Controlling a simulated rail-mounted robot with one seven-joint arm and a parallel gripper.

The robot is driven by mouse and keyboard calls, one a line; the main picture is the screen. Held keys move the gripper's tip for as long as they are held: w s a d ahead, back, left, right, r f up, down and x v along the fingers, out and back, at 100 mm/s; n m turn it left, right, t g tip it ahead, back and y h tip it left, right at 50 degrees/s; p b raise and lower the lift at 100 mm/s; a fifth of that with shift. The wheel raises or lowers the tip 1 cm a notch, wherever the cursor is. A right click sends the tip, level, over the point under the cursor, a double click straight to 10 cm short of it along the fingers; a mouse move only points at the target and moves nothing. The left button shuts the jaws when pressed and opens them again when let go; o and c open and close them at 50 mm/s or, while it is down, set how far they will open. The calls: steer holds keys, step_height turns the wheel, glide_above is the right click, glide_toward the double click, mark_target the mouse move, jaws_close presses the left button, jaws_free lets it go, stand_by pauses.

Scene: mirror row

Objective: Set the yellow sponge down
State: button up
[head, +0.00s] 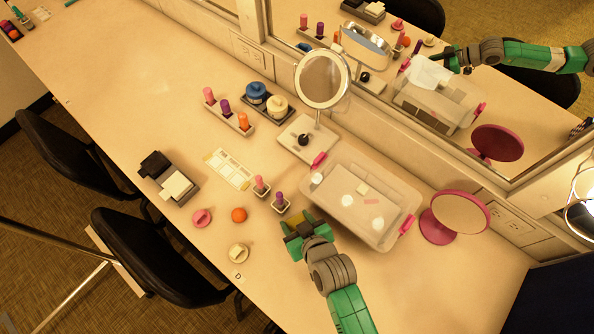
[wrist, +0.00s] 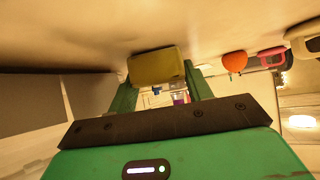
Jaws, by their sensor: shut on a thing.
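The yellow sponge (wrist: 157,66) is between the two green fingers of my gripper (wrist: 160,80) in the wrist view. My gripper is shut on it. In the head view my gripper (head: 300,230) is low over the counter, just left of the clear lidded bin, and the fingers partly hide the sponge (head: 294,216). In the wrist view the sponge's edge lies close against the counter surface; I cannot tell whether it touches.
The clear bin (head: 342,228) with pink latches is beside my gripper. Small holders with pink and purple tubes (head: 280,203) stand behind it. An orange ball (head: 239,215), a pink item (head: 202,218) and a cream item (head: 239,253) lie left.

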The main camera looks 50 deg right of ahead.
steer(key=shift+f, duration=0.1)
steer(key=o, duration=1)
steer(key=shift+s+r, duration=0.1)
steer(key=shift+r, duration=0.15)
steer(key=v, duration=1.1)
steer(key=shift+s+a+r+p, duration=0.2)
steer(key=shift+s+p, duration=0.1)
steer(key=shift+p, duration=0.1)
steer(key=shift+w, duration=0.1)
